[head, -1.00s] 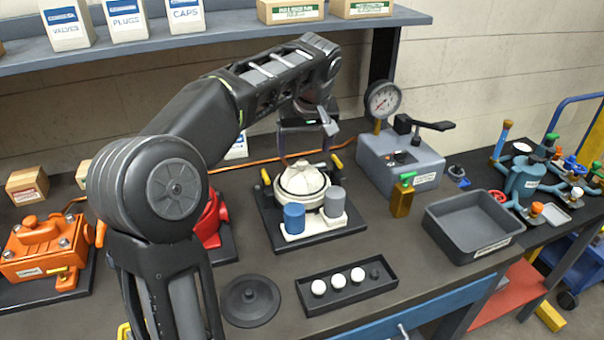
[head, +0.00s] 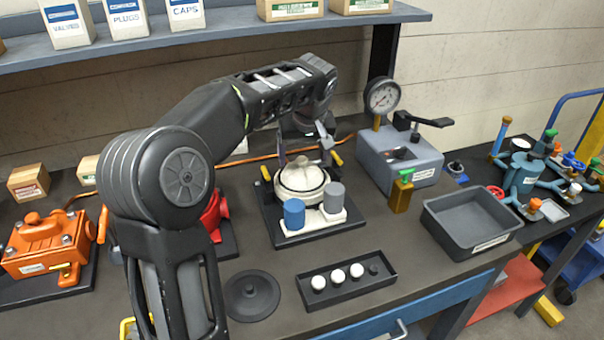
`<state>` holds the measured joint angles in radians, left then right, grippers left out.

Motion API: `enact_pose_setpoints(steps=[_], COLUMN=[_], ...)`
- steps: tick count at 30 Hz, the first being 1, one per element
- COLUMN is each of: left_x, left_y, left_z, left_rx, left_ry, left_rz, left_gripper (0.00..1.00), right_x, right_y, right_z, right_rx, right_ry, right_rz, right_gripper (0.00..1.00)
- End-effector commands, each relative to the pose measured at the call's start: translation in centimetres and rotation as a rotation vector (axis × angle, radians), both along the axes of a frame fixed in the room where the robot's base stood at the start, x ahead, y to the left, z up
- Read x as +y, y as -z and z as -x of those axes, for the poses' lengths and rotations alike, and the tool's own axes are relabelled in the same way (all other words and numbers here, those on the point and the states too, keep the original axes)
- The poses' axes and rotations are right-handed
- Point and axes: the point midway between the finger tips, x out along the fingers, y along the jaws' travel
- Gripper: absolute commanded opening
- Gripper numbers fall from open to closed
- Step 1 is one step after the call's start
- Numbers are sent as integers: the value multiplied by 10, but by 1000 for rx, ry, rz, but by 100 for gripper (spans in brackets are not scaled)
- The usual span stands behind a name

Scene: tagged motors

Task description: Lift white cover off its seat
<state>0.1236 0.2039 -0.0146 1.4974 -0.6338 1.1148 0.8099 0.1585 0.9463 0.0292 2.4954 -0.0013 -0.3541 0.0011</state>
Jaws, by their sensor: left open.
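The white cover (head: 301,176) is round with a small raised knob on top. It sits on the white motor body on a black base plate (head: 272,224) in the middle of the bench. A blue cylinder (head: 294,213) and a grey cylinder (head: 334,196) stand in front of it on the same unit. My left gripper (head: 305,152) is open, its fingers spread just above and behind the cover's knob. I cannot tell whether a finger touches the cover. The right gripper is not in view.
A black tray with white caps (head: 345,282) and a black disc (head: 252,295) lie in front. A grey gauge box (head: 400,160), an amber bottle (head: 401,192) and a grey bin (head: 472,220) stand right. Orange (head: 45,245) and red (head: 212,215) motors stand left.

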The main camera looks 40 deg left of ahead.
Motion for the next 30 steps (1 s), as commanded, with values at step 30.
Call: enact_pose_setpoints(steps=[30], left_x=[8], left_y=[30], left_z=[-8], left_rx=[0], left_ry=[-1], left_rz=[0], left_gripper=[67], right_x=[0], right_y=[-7], right_z=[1], right_rx=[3], right_ry=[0], right_rz=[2], right_gripper=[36])
